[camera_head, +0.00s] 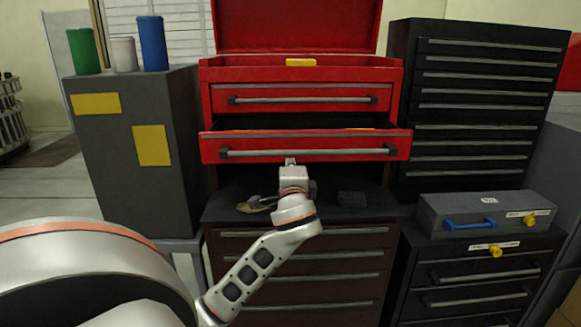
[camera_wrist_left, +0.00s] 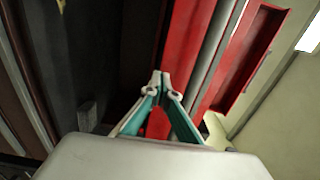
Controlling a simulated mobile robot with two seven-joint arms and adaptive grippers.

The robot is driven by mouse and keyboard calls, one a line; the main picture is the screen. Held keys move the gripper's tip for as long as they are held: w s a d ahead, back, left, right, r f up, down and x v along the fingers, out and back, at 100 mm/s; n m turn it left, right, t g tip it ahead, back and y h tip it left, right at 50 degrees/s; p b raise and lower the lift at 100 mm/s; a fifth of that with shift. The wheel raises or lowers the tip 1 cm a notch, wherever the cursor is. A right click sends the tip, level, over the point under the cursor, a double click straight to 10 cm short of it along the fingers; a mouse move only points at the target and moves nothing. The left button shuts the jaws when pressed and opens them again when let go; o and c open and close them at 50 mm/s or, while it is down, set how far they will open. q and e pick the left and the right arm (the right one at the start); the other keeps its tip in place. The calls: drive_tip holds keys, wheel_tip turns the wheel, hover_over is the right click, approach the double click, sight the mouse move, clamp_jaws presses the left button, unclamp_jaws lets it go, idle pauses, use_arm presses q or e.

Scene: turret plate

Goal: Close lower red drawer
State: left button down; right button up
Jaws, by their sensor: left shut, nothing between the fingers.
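The lower red drawer (camera_head: 330,142) is pulled out from the red tool chest, with a dark gap showing above its front. Its long grey handle (camera_head: 250,153) runs across the front. My left gripper (camera_head: 290,162) is shut and empty, its tips at the bottom edge of the drawer front, near the middle of the handle. In the left wrist view the shut fingertips (camera_wrist_left: 160,78) lie beside the red drawer front (camera_wrist_left: 185,45). I cannot tell whether they touch it. My right gripper is not in view.
The upper red drawer (camera_head: 300,97) looks shut. Below is a dark worktop (camera_head: 225,195) with small items. A grey cabinet (camera_head: 130,170) with green, white and blue cups stands left. A black drawer cabinet (camera_head: 480,95) and a grey case (camera_head: 470,210) stand right.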

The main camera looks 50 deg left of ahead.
use_arm(q)
drive_tip(key=p+x, duration=0.2)
drive_tip(key=x, duration=0.9)
drive_tip(key=shift+a+r, duration=0.1)
drive_tip(key=shift+a, duration=0.05)
drive_tip(key=x, duration=0.7)
drive_tip(key=shift+w+p, duration=0.1)
drive_tip(key=shift+p, duration=0.3)
drive_tip(key=shift+w+a, duration=0.2)
drive_tip(key=shift+w, duration=0.1)
drive_tip(key=shift+a+r, duration=0.1)
